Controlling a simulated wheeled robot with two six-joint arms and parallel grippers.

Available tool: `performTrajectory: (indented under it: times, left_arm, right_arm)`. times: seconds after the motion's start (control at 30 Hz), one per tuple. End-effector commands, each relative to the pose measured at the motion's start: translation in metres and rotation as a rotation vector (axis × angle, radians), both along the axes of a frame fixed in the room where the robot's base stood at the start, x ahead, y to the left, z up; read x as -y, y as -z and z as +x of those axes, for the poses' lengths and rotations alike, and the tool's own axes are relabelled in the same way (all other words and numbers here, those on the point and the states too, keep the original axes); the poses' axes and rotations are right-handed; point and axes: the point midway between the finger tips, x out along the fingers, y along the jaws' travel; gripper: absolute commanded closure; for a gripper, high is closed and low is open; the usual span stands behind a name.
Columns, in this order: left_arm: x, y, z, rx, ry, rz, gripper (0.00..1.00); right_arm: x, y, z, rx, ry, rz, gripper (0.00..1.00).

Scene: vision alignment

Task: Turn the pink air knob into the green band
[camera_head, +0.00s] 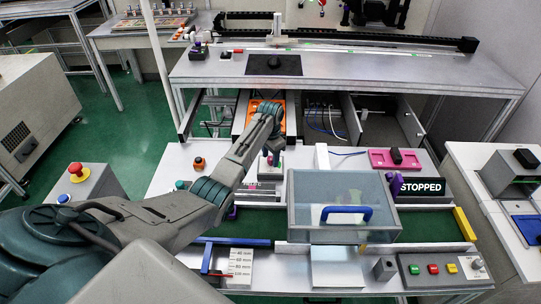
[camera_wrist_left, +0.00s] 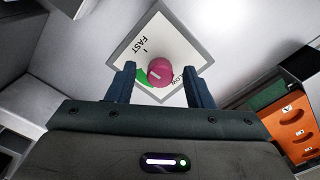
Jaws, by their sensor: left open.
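The pink air knob (camera_wrist_left: 160,72) sits on a pale square dial plate (camera_wrist_left: 170,42) in the left wrist view. The plate carries the word FAST and a partly hidden second word. A green band (camera_wrist_left: 141,76) shows beside the knob on its left. The knob has a white line on its face. My left gripper (camera_wrist_left: 158,69) is open, with one finger on each side of the knob in the picture and gaps between. My right gripper is not in view.
In the head view, a clear-lidded box with a blue handle (camera_head: 345,213) stands on the bench. A STOPPED sign (camera_head: 421,189) and a pink tray (camera_head: 382,160) lie right of my arm.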

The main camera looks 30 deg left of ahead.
Motion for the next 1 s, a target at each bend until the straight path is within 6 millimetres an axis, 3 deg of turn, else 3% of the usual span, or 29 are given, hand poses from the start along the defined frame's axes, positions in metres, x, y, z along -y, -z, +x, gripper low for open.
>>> performTrajectory:
  times: [0.13,0.37,0.67,1.0]
  left_arm:
    - [0.000,0.000,0.000,0.000,0.000,0.000,0.55]
    - [0.000,0.000,0.000,0.000,0.000,0.000,0.98]
    - [0.000,-0.002,0.000,-0.001,-0.032,-0.001,0.98]
    - [0.001,-0.005,0.000,-0.001,-0.243,-0.001,0.98]
  right_arm:
    - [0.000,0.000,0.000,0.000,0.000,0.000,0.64]
    - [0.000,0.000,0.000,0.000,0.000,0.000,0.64]
    - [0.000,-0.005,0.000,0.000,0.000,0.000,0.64]
    - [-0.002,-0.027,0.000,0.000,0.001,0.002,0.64]
